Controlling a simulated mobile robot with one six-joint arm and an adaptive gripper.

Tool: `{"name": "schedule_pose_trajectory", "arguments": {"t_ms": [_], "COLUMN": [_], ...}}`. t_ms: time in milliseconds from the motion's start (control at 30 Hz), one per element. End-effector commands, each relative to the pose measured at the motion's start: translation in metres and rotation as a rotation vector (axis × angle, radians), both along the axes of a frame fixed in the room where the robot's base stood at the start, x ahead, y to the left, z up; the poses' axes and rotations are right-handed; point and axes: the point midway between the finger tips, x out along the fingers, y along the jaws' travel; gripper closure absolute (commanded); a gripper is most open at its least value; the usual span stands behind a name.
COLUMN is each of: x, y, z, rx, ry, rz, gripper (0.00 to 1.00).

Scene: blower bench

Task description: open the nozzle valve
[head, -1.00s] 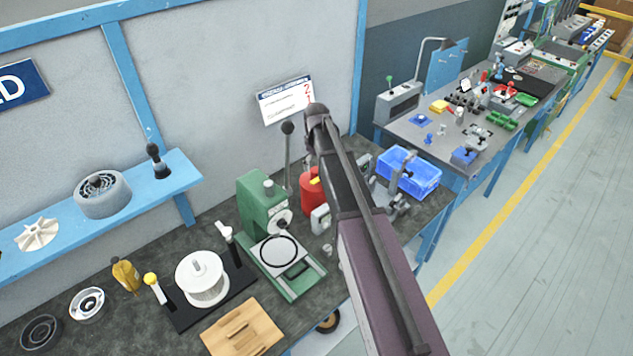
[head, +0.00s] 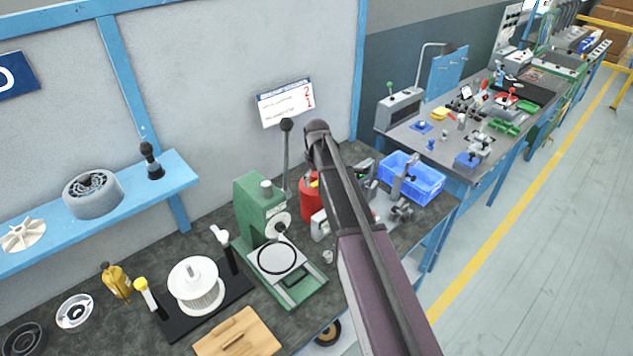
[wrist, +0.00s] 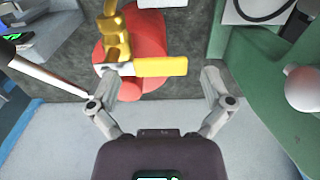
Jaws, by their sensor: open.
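A red canister (head: 309,203) stands on the dark bench, partly hidden behind my arm in the head view. In the wrist view the red body (wrist: 150,42) shows with a gold-coloured valve body (wrist: 116,38) and a yellow lever (wrist: 160,67), which lies crosswise in the picture. My gripper (wrist: 163,80) is open and empty, its fingers spread to either side of the lever's right part. The left fingertip is close to the lever's left portion; I cannot tell if they touch. The right fingertip is apart from the lever's right end. The gripper is hidden in the head view.
A green press (head: 262,225) with a tall black-knobbed lever stands left of the canister, and green metal fills the wrist view's right side. A blue bin (head: 425,182) stands to the right. A wooden board (head: 240,335) and white spool (head: 196,287) are at the front left.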

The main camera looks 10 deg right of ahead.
Motion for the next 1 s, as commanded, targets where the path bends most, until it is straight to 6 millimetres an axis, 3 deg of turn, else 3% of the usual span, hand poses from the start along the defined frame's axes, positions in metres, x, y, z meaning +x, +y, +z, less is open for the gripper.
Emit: {"name": "schedule_pose_trajectory", "arguments": {"t_ms": [233, 533, 1000], "x": [0.000, 0.000, -0.002], "y": [0.000, 0.000, 0.011], "z": [0.000, 0.000, 0.000], "rx": [0.000, 0.000, 0.002], "ry": [0.000, 0.000, 0.000], "rz": [0.000, 0.000, 0.048], "gripper": [0.03, 0.92, 0.92]}}
